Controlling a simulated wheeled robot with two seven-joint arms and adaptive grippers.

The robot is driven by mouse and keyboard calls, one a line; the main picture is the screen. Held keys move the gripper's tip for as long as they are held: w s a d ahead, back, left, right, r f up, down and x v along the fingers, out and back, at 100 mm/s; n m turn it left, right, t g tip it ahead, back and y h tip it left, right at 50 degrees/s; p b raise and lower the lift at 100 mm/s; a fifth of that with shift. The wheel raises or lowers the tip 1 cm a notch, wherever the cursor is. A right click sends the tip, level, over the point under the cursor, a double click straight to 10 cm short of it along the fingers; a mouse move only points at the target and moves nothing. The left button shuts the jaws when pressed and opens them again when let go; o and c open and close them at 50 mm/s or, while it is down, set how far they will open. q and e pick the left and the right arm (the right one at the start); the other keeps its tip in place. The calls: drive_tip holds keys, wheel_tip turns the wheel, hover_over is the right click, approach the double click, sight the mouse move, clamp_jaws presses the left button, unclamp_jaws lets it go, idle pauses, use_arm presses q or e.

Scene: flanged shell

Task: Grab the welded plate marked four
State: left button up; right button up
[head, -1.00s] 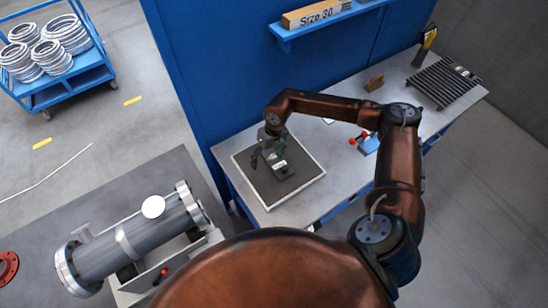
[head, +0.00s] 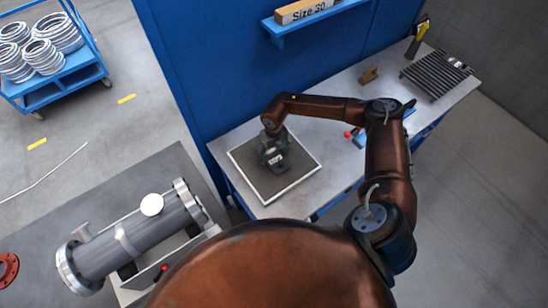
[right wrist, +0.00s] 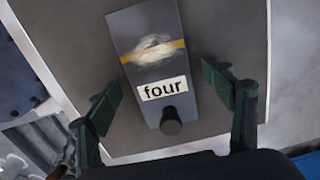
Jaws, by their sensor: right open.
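The welded plate (right wrist: 152,62) is a grey bar with a weld seam, a yellow band, a white label reading "four" and a dark round knob at its near end. It lies on the dark, light-edged mat (head: 302,168) on the bench. My right gripper (right wrist: 162,98) is open, with its two green fingers on either side of the plate, apart from it. In the head view my right gripper (head: 273,158) is over the mat and hides most of the plate. My left gripper is not in view.
A grey flanged shell (head: 135,240) lies on the near left table. A ribbed dark rack (head: 436,76), a yellow-black tool (head: 418,38) and a small brown block (head: 369,76) stand on the bench at right. A blue wall (head: 225,70) rises behind.

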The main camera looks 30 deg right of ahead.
clamp_jaws()
drive_tip(key=shift+w+r, duration=0.15)
idle(0.9)
